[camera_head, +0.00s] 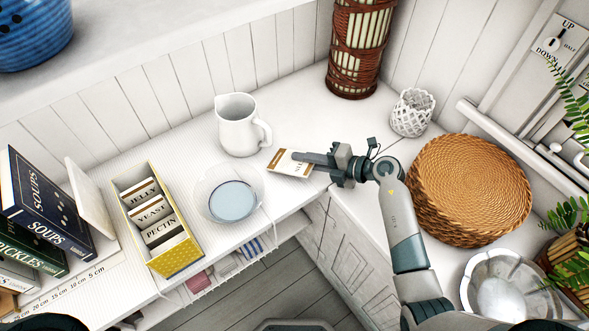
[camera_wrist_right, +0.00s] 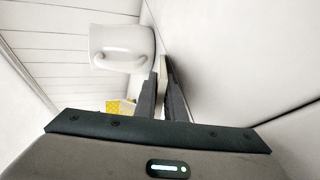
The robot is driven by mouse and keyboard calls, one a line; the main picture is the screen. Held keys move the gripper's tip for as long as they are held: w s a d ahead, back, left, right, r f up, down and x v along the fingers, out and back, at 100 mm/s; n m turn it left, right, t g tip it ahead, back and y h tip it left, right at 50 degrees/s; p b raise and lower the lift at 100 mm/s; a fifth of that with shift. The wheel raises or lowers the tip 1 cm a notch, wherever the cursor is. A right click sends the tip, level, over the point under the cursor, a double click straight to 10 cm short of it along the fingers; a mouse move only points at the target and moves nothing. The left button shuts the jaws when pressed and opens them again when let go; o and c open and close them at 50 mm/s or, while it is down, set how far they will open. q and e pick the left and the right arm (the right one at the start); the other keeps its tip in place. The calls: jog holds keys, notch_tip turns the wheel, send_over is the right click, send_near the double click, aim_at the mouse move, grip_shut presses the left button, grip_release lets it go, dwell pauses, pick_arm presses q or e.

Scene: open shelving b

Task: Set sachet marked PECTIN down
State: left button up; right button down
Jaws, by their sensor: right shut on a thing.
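My right gripper (camera_head: 304,160) is shut on a white and tan sachet (camera_head: 286,162) and holds it out flat over the white counter, just right of the white pitcher. Its print is too small to read. In the right wrist view the sachet (camera_wrist_right: 163,72) shows edge-on between the fingertips. A yellow box (camera_head: 181,262) stands on the counter at left. It holds upright cards lettered JELLY (camera_head: 143,191), YEAST (camera_head: 151,212) and PECTIN (camera_head: 160,229). I cannot tell whether these are sachets or dividers. My left gripper is not in view.
A glass bowl (camera_head: 206,208) stands between box and sachet, with the pitcher (camera_head: 236,136) behind it. Books (camera_head: 50,205) stand at far left. A wicker tray (camera_head: 470,190), white lattice cup (camera_head: 412,113) and wicker-wrapped vase (camera_head: 358,50) are to the right. Counter beyond the sachet is clear.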

jog(key=c, duration=2)
grip_release()
jog(key=shift+d, duration=0.1)
jog(key=shift+s+d+r+p, duration=0.25)
jog(key=shift+d+r+p, duration=0.05)
jog(key=shift+d+p, duration=0.25)
jog(key=p+v, duration=0.2)
jog(key=v, duration=0.2)
jog(key=shift+p+v, duration=0.7)
jog(key=shift+v, duration=0.6)
jog(key=shift+f, duration=0.1)
